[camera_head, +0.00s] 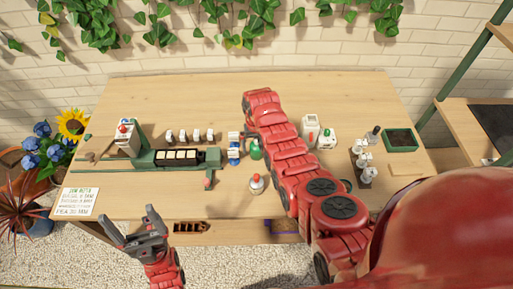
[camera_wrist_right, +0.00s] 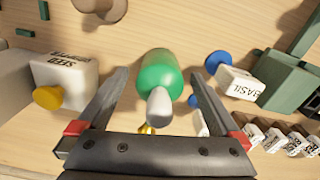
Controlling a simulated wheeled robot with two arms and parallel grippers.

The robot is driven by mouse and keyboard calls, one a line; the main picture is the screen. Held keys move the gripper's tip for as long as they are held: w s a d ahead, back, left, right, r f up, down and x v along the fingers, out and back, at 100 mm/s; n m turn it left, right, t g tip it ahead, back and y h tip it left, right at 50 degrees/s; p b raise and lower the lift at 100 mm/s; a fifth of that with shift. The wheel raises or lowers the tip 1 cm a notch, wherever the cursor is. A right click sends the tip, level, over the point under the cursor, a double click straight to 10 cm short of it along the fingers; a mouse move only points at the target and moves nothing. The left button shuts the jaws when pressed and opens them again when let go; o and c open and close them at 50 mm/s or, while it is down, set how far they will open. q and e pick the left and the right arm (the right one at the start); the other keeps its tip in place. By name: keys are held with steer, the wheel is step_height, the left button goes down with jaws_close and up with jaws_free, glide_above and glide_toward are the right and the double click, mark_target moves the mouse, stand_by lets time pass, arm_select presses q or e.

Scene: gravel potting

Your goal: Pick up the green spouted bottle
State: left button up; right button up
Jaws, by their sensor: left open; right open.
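The green spouted bottle (camera_wrist_right: 158,72) has a green body and a pale grey spout that points toward my right wrist camera. In the head view the bottle (camera_head: 256,151) shows on the table, partly beside my right arm. My right gripper (camera_wrist_right: 158,80) is open, with one finger on each side of the bottle in the wrist view. I cannot tell whether the fingers touch it. My left gripper (camera_head: 135,228) is open and empty at the table's front left edge.
A white bottle with a red tip (camera_head: 257,185) stands in front of the green one. A white SEED box with a yellow knob (camera_wrist_right: 65,82) and a BASIL block with a blue knob (camera_wrist_right: 236,83) flank my right gripper. A green rack (camera_head: 175,158) lies left. The table's back is clear.

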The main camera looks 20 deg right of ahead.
steer(key=shift+c, duration=0.2)
jaws_close()
steer(key=shift+r, duration=0.1)
steer(key=shift+w+r, duration=0.1)
steer(key=shift+r, duration=0.25)
step_height(320, 180, up, 5)
steer(key=b, duration=0.3)
step_height(320, 180, up, 2)
steer(key=shift+r, duration=0.1)
steer(key=shift+r+p, duration=0.7)
steer(key=shift+p, duration=0.3)
steer(key=shift+r+p, duration=0.3)
steer(key=shift+r, duration=0.05)
